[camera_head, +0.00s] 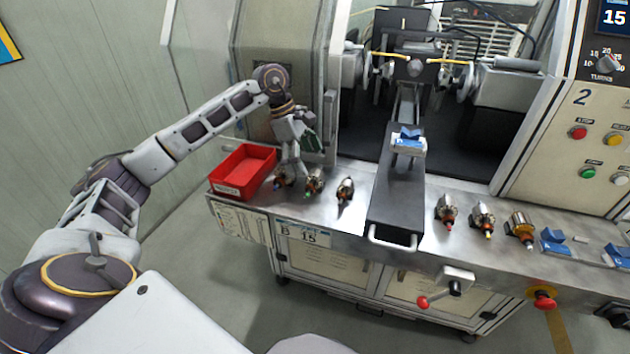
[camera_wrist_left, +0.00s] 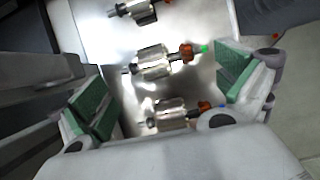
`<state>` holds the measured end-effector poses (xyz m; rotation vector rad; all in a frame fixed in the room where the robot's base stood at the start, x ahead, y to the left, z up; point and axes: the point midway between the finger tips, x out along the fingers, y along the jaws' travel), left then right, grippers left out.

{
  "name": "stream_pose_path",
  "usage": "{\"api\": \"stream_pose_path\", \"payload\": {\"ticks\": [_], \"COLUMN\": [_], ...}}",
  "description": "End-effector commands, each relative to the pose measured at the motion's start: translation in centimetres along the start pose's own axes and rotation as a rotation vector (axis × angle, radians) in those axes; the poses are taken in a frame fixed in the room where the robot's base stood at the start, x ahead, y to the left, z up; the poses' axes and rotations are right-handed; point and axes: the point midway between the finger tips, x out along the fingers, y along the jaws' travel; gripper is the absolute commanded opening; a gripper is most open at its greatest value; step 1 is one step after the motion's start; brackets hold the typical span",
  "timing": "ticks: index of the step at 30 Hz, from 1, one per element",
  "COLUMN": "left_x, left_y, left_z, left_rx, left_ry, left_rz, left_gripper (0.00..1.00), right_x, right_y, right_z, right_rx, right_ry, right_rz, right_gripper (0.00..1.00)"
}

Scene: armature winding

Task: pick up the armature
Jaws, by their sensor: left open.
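My left gripper (camera_head: 291,166) is open, pointing down over the left end of the steel bench, and empty. Three armatures lie there in a row: one under the gripper with a blue tip (camera_head: 283,181), one beside it with a green tip (camera_head: 315,181), and a third (camera_head: 345,190) farther right. In the left wrist view, the green pads of the gripper (camera_wrist_left: 163,88) stand wide apart. The blue-tipped armature (camera_wrist_left: 172,114) and green-tipped armature (camera_wrist_left: 154,62) lie between and below them, with the third armature (camera_wrist_left: 139,9) cut off at the top edge. My right gripper is not seen.
A red tray (camera_head: 245,170) stands just left of the gripper. A dark slide with a handle (camera_head: 396,200) crosses the bench. Several more armatures (camera_head: 483,217) and blue blocks (camera_head: 553,241) lie right of it. The winding machine (camera_head: 415,68) stands behind.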

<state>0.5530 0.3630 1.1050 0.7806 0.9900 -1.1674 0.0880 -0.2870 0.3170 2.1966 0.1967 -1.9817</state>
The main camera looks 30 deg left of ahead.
Motion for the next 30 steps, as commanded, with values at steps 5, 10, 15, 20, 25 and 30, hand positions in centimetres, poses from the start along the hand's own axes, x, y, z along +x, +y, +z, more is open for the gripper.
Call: {"api": "stream_pose_path", "payload": {"ticks": [5,10,15,20,25,30], "left_x": [0.0,0.8,2.5,4.4,5.4,5.5], "left_y": [0.0,0.0,-0.1,-0.1,0.0,0.0], "left_z": [0.0,0.0,0.0,0.1,0.0,0.0], "left_rx": [0.0,0.0,0.0,0.001,0.0,0.0], "left_ry": [0.0,0.0,0.0,-0.001,0.0,0.0], "left_rz": [-0.001,-0.002,-0.002,-0.003,-0.002,0.0], "left_gripper": [1.0,1.0,1.0,1.0,1.0,1.0], "right_x": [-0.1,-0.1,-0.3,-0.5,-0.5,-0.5], "right_y": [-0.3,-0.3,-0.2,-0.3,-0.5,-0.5], "right_z": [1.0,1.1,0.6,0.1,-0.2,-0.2], "right_rx": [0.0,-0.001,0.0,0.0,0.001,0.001], "right_ry": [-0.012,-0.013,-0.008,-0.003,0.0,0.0], "right_rz": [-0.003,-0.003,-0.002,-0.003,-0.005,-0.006], "right_gripper": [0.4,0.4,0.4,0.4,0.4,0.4]}}
